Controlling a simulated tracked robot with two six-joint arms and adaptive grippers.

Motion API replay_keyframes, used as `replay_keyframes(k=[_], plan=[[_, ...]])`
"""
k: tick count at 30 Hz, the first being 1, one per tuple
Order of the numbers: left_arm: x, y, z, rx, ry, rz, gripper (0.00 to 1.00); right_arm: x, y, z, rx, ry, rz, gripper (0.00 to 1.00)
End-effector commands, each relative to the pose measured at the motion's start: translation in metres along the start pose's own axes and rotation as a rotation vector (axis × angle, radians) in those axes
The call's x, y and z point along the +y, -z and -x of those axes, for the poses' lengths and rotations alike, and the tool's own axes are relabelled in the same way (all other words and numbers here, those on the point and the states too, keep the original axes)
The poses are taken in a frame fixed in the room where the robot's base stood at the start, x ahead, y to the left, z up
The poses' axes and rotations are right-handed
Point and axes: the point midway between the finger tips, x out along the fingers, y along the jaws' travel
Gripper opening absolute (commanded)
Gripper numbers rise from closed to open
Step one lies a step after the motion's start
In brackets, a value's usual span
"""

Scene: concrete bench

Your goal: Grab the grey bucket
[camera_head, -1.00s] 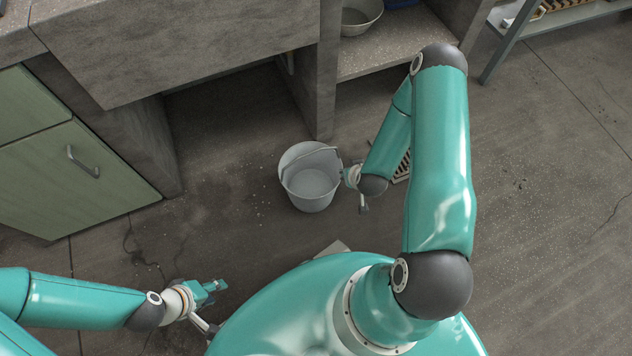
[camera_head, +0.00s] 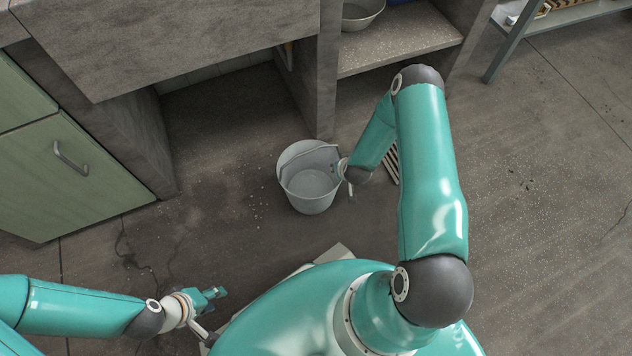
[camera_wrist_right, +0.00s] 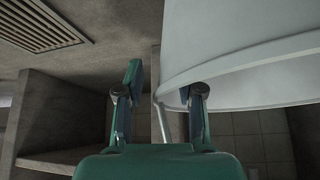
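The grey bucket (camera_head: 311,187) stands upright on the floor in the middle of the head view, with its thin handle lying against the rim. My right gripper (camera_head: 343,178) is at the bucket's right side, by the rim. In the right wrist view, the bucket's pale wall (camera_wrist_right: 240,45) fills the upper right. The two fingers of my right gripper (camera_wrist_right: 162,92) are spread, with a thin grey strip, likely the handle, between them. Whether either finger touches the bucket is unclear. My left gripper (camera_head: 216,311) is open and empty at lower left, far from the bucket, partly hidden by my base.
A green cabinet (camera_head: 75,175) stands at the left. A concrete bench (camera_head: 180,40) and its upright (camera_head: 318,85) are behind the bucket. A shelf (camera_head: 400,45) holds a metal bowl (camera_head: 360,14). A floor grate (camera_head: 391,163) lies beside my right forearm. Floor left of the bucket is clear.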

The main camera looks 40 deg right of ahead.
Motion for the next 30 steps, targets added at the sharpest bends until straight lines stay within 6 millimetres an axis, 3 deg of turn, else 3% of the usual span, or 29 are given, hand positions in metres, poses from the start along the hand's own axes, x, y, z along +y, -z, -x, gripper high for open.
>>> replay_keyframes(k=[6,13,30], plan=[[0.0001,0.0000,0.0003,0.000,0.000,0.000,0.40,-0.0002,0.0006,-0.0003,0.000,0.000,0.001,0.37],[0.0001,0.0000,0.0003,0.000,0.000,0.000,0.40,-0.0005,0.0007,-0.0002,0.000,0.001,0.001,0.00],[0.0002,0.0000,0.0005,0.000,0.000,0.000,0.40,0.0006,0.0030,0.0000,0.006,-0.003,0.002,0.00]])
